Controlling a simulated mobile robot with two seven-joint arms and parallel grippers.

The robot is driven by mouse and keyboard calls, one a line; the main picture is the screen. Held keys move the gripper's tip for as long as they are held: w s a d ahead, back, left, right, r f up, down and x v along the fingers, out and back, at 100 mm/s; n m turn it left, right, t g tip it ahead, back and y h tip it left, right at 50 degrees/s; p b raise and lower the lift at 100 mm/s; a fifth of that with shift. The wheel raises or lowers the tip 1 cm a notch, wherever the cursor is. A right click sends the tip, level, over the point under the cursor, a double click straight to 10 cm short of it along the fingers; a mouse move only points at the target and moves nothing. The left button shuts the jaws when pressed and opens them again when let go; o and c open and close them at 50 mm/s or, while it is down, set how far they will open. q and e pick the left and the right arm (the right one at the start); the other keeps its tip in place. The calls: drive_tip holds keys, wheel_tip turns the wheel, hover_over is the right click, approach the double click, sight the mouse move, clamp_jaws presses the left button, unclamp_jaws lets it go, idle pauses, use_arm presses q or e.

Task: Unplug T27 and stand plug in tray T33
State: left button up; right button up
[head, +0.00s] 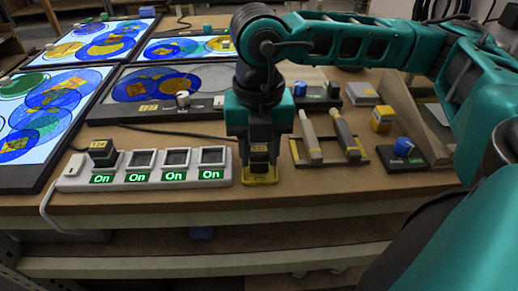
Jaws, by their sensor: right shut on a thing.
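My right gripper (259,141) points straight down and is shut on a dark plug (259,168), which is mostly hidden between the fingers. The plug is upright, at a small yellow tray (260,181) near the table's front edge. I cannot tell whether it rests on the tray floor or hangs just above it. The white power strip (135,183) lies to the left. A black plug (103,153) with a yellow label sits in its leftmost socket. The other three sockets are empty, and all four show green "On" signs. The labels are too small to read surely. My left gripper is out of view.
Lit glass panels (42,112) stand at the left and back; the panel behind the strip (205,82) looks grey and unlit. Right of my gripper are a rack with two pale-handled tools (310,138), a blue knob (403,147) and a yellow box (381,119).

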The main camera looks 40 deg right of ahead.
idle(0.4)
drive_tip(key=o, duration=1.5)
drive_tip(key=shift+o, duration=0.2)
drive_tip(key=shift+a+r+p, duration=0.1)
drive_tip(key=shift+r+p, duration=0.65)
drive_tip(key=shift+r, duration=0.35)
drive_tip(key=shift+r+p, duration=1.55)
drive_tip(key=shift+r, duration=0.8)
